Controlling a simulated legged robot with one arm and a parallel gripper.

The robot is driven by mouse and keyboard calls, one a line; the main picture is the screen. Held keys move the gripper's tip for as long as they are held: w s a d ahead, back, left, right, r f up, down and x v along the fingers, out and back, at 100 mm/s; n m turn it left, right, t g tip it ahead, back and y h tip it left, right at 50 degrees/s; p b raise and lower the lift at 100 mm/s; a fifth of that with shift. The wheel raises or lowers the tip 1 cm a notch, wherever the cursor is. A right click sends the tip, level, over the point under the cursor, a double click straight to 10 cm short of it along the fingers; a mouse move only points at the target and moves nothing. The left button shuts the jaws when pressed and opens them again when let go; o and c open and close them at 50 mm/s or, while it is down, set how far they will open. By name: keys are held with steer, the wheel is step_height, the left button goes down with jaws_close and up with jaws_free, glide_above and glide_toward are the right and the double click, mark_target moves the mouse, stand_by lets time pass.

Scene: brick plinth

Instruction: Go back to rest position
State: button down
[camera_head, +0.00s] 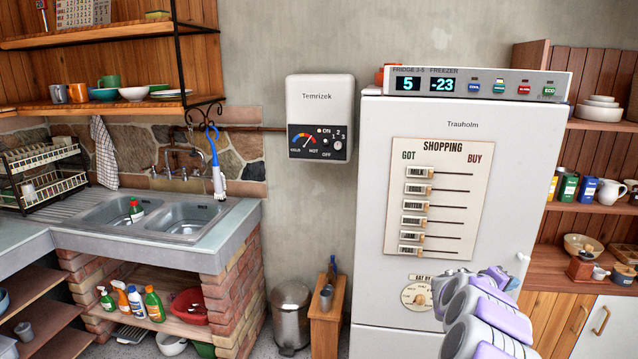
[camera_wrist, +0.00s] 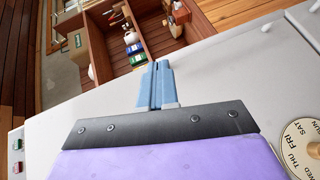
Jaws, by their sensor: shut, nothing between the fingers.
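My gripper (camera_wrist: 158,68) shows in the wrist view as two blue fingers pressed together with nothing between them. It is in front of the white fridge (camera_wrist: 230,75). In the head view my purple and grey arm reaches up from the lower right, before the lower part of the fridge (camera_head: 450,110). The fingertips are hard to make out there. A round day dial (camera_wrist: 303,148) is at the right edge of the wrist view; in the head view it is the dial (camera_head: 417,295) just left of my arm.
A shopping board (camera_head: 438,200) with sliders is on the fridge door. A white water heater (camera_head: 320,118) hangs on the wall. A sink (camera_head: 180,218) on a brick plinth stands left. A metal bin (camera_head: 290,318) and small wooden stand (camera_head: 326,320) are between. Wooden shelves (camera_head: 590,225) are right.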

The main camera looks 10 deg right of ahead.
steer(key=s+a+r+g+y, duration=0.15)
steer(key=s+a, duration=0.25)
steer(key=a, duration=0.4)
steer(key=s+a+r+y, duration=0.1)
steer(key=s+a+y, duration=0.15)
steer(key=a, duration=0.45)
steer(key=s+a+r+g+y, duration=0.1)
steer(key=s+a+r+y, duration=0.1)
steer(key=s+a, duration=0.45)
steer(key=s+a+f+g+y, duration=0.2)
steer(key=s+a+y, duration=0.7)
steer(key=s+a, duration=2.1)
steer(key=shift+a+f+m, duration=0.15)
steer(key=shift+f+m, duration=0.15)
